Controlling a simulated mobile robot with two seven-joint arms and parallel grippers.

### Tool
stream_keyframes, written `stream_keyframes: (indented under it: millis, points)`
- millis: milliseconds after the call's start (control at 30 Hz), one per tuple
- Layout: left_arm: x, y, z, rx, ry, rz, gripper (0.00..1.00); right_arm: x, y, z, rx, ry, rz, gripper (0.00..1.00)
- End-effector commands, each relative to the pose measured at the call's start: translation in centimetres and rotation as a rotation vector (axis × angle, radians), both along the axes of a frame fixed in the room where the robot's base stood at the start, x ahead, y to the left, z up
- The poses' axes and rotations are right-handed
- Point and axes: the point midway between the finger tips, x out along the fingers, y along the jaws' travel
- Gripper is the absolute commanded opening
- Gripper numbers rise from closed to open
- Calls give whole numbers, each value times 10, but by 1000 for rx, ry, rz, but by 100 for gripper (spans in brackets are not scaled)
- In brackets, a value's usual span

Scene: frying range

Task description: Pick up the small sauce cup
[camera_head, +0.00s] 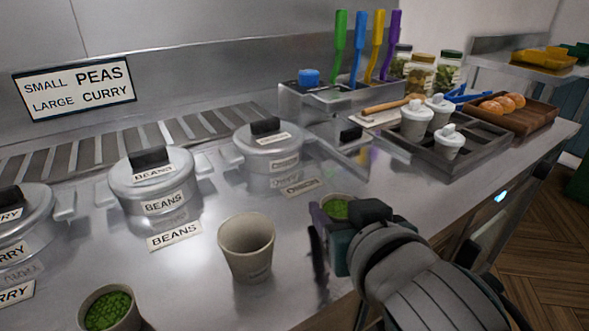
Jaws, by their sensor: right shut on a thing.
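A small cup with green peas (336,209) is between the fingers of my right gripper (335,228), at the middle of the counter. The gripper is shut on it, and its fingers and wrist hide most of the cup's body, so I cannot tell whether its base touches the counter. A second cup of green peas (108,309) stands at the bottom left, cut by the picture edge. A larger beige cup (247,249) stands upright to the left of my right gripper, apart from it, and looks empty. My left gripper is out of view.
Lidded pots labelled beans (160,198) and onion (270,158) sit along the back left. A dark tray (474,165) with white-capped bottles (417,122) and a wooden bread board (529,122) are at the right. The counter around the beige cup is clear.

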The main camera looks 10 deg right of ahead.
Motion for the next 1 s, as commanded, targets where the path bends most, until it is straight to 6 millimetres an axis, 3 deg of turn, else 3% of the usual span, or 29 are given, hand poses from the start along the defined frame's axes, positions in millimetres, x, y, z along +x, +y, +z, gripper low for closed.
stream_keyframes:
  millis: [167,400,567,767,1000]
  points:
    - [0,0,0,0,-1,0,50,0,0,0,0,0,0,22]
    - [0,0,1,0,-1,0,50,0,0,1,0,-1,0,22]
    - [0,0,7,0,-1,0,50,0,0,13,0,-2,-1,22]
    - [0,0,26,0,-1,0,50,0,0,52,1,-6,0,22]
    - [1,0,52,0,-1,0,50,0,1,129,3,-7,1,22]
